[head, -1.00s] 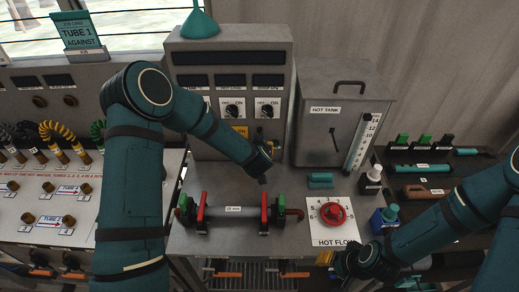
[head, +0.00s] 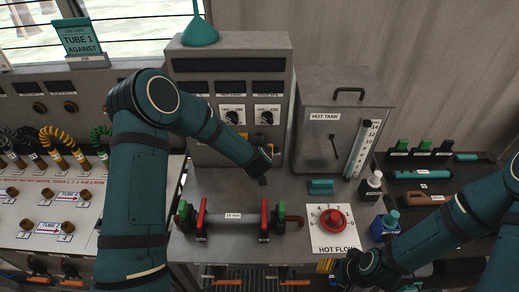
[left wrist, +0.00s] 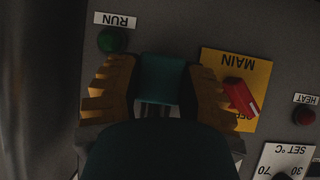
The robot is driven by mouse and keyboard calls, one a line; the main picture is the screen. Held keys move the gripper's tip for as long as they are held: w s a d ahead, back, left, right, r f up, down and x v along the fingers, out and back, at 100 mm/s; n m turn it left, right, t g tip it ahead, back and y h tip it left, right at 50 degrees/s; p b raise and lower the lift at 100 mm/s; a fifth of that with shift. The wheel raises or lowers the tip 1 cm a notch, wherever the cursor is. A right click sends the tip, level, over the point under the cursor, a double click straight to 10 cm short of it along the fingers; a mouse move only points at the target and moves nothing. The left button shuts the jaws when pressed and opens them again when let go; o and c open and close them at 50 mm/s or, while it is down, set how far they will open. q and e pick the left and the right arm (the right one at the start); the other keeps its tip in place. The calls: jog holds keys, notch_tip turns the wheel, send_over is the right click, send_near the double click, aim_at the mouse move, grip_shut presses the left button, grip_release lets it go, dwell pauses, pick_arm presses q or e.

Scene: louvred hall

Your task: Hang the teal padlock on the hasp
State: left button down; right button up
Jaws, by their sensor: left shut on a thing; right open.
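My left gripper (left wrist: 158,90) is shut on the teal padlock (left wrist: 162,78), which shows as a teal block between the fingers in the left wrist view. It is held close in front of the grey control panel, beside the yellow MAIN plate (left wrist: 211,74) with its red lever (left wrist: 240,96). In the head view the left gripper (head: 264,166) is low against the panel front, mostly hidden by its own arm. I cannot make out the hasp, nor whether the padlock touches anything. My right gripper (head: 356,270) is open at the bench's front, below the HOT FLOW plate (head: 323,243).
A hot tank (head: 338,130) stands right of the panel cabinet (head: 226,78).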

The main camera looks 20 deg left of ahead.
pick_arm(q)
jog(key=shift+f, duration=0.25)
jog(key=shift+f+b, duration=0.35)
jog(key=shift+b, duration=0.15)
jog(key=shift+f, duration=0.15)
dwell(0.3)
jog(key=shift+c, duration=2.4)
grip_release()
jog(key=s+d+r, duration=0.1)
jog(key=s+r, duration=0.1)
jog(key=s, duration=0.4)
jog(key=shift+s+d, duration=0.25)
jog(key=shift+d, duration=0.1)
